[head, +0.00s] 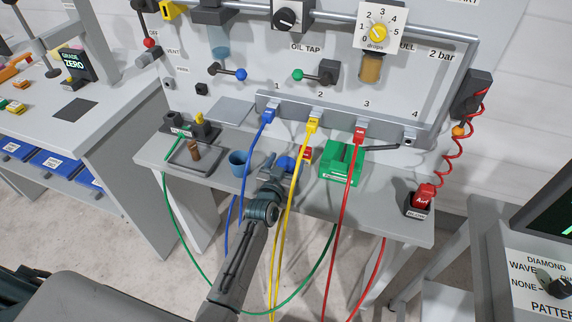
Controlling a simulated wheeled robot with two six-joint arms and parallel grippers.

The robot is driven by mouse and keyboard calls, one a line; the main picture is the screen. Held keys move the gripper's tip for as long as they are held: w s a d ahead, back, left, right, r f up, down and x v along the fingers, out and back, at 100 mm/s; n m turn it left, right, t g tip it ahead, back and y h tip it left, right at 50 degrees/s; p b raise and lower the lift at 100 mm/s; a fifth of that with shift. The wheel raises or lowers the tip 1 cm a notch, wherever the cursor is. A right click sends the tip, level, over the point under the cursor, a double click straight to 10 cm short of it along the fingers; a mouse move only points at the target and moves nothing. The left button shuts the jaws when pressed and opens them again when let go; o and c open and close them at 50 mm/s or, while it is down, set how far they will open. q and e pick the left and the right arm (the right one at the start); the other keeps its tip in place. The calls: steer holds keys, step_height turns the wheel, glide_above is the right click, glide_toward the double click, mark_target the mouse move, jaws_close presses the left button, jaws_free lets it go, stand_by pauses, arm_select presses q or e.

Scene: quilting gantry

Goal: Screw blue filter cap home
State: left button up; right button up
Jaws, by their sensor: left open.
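A round blue part (286,162), which looks like the blue cap, is on the grey bench shelf, partly hidden behind my left gripper (281,168). The gripper is open, with its fingers around or just above this part; I cannot tell whether they touch it. A blue cup-shaped piece (238,163) stands on the shelf to the left of the gripper. A translucent blue filter bowl (219,41) hangs under a dark housing (213,13) at the upper left of the panel. My right gripper is not in view.
Blue (268,115), yellow (311,125) and red (359,133) hose plugs sit in ports 1 to 3, their hoses hanging past my arm. A green box (341,161) stands to the right.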

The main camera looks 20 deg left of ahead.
arm_select(q)
steer(key=c, duration=0.9)
steer(key=shift+s+r, duration=0.1)
steer(key=shift+s, duration=0.05)
